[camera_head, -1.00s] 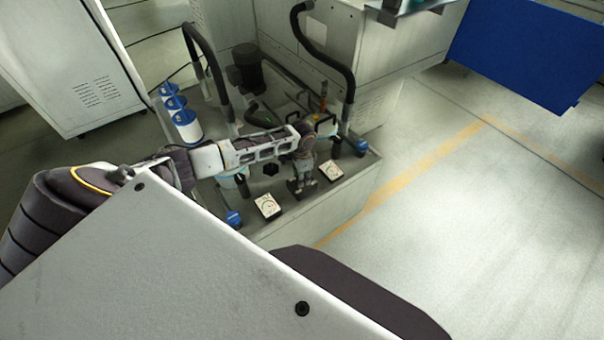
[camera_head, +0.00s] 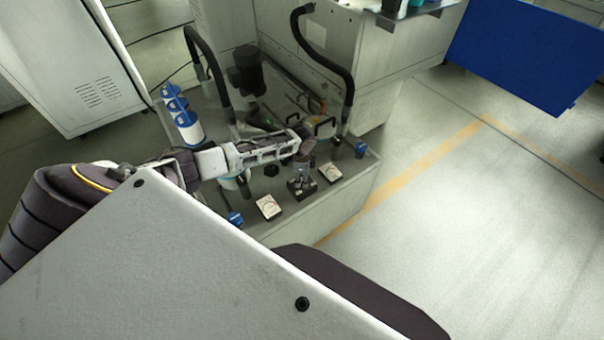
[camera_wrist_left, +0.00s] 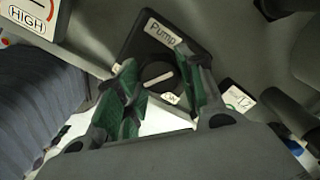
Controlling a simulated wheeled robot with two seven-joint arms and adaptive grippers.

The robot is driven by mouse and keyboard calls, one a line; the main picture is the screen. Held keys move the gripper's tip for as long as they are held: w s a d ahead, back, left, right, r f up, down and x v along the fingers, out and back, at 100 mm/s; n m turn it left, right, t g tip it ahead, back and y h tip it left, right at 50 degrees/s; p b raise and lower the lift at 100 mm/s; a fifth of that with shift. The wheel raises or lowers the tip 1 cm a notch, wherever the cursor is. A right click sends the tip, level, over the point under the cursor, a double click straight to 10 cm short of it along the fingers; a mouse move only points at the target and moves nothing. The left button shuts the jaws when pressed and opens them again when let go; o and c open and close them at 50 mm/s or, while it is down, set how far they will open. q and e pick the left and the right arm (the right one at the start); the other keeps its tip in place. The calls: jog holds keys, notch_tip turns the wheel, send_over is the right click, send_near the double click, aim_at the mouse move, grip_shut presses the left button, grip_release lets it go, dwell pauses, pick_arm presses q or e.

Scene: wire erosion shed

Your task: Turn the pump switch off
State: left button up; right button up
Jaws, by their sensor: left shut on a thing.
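The pump switch is a round black knob (camera_wrist_left: 158,77) with a white line, on a black plate (camera_wrist_left: 142,45) labelled "Pump". A small "ON" label (camera_wrist_left: 171,98) sits beside the knob. In the head view the switch plate (camera_head: 301,188) lies on the tank top between two white gauges. My left gripper (camera_wrist_left: 160,88) has its green-padded fingers on either side of the knob and is shut on it. In the head view my left gripper (camera_head: 302,178) points down over the plate and partly hides the knob. My right gripper is not in view.
The gauges (camera_head: 268,207) (camera_head: 331,172) flank the switch closely. Blue valve handles (camera_head: 235,218) (camera_head: 361,149) stand near the tank edge. Blue-and-white filter canisters (camera_head: 183,118), black hoses (camera_head: 345,85) and a dark motor (camera_head: 247,68) stand behind. The floor to the right is clear.

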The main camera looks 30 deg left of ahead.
pick_arm(q)
jog(key=shift+d, duration=0.1)
jog(key=o, duration=1)
jog(key=shift+r, duration=6)
